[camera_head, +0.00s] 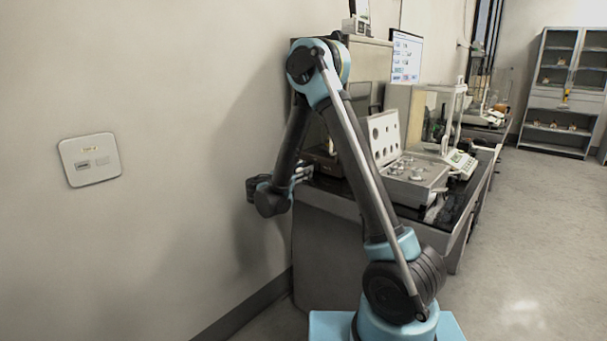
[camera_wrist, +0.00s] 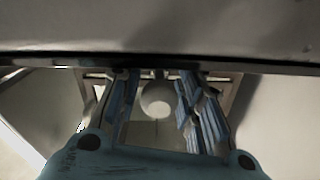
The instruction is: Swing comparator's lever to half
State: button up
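My gripper (camera_head: 303,172) is at the near left end of the long table, beside a low brownish device (camera_head: 324,157) partly hidden by my arm. I cannot tell whether that device is the comparator. In the wrist view my gripper (camera_wrist: 157,78) has its two fingers spread apart. A pale round part (camera_wrist: 158,101) shows in the gap between them, with a thin framed case around it. I cannot tell whether the fingers touch anything. No lever can be made out clearly in either view.
An open case of weights (camera_head: 408,176) and a glass-sided balance (camera_head: 438,108) stand farther along the table (camera_head: 327,198). A wall (camera_head: 200,190) is close on the left. The floor (camera_head: 535,235) at the right is clear.

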grip_shut()
dwell(0.3)
jog(key=shift+w, duration=0.1)
